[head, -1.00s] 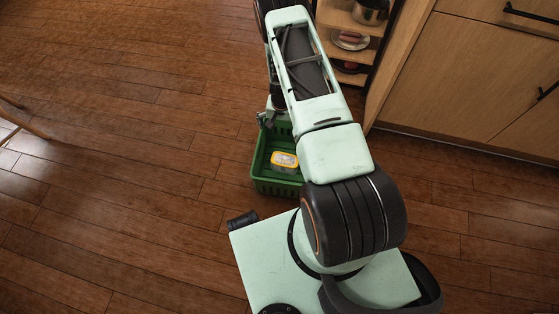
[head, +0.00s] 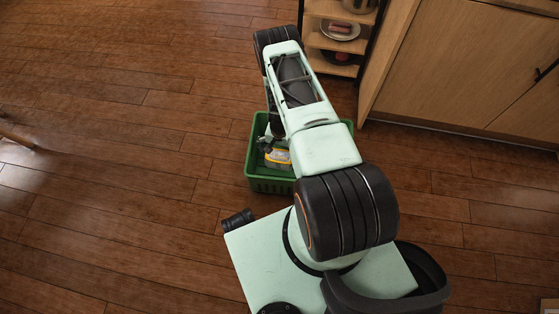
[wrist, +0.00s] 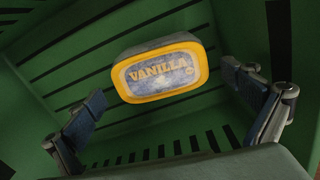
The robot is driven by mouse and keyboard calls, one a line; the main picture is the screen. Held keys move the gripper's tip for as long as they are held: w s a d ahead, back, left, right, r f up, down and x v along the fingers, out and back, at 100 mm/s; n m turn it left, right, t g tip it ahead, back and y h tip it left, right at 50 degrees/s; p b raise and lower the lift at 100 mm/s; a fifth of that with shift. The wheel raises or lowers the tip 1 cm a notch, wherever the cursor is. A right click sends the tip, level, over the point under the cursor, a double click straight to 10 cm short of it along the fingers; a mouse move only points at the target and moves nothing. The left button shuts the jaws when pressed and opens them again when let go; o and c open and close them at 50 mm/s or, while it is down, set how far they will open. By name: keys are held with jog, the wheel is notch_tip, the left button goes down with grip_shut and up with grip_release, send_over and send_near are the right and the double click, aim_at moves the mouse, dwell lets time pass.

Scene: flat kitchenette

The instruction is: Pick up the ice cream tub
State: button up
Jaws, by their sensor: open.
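The ice cream tub (wrist: 160,70) has a yellow-rimmed lid marked VANILLA and lies in a green crate (wrist: 60,45). In the head view the tub (head: 277,158) shows partly, beneath my arm, inside the crate (head: 270,186). My gripper (wrist: 178,120) is open in the wrist view, one finger at the lower left and one at the right. The tub is ahead of the fingers and roughly between their lines, apart from both. In the head view my gripper (head: 266,146) is beside the tub, mostly hidden by my arm.
The slatted crate walls surround the tub and stand close to my fingers. An open shelf (head: 333,44) with dishes is at the top, next to a wooden cabinet (head: 450,75). The wooden floor (head: 110,130) to the left is mostly clear.

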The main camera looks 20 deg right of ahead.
notch_tip(320, 180, down, 3)
jog(key=shift+r+b, duration=0.1)
jog(key=shift+b, duration=0.2)
jog(key=shift+r, duration=0.1)
jog(key=shift+c, duration=0.6)
jog(key=c, duration=1)
jog(key=shift+r, duration=0.1)
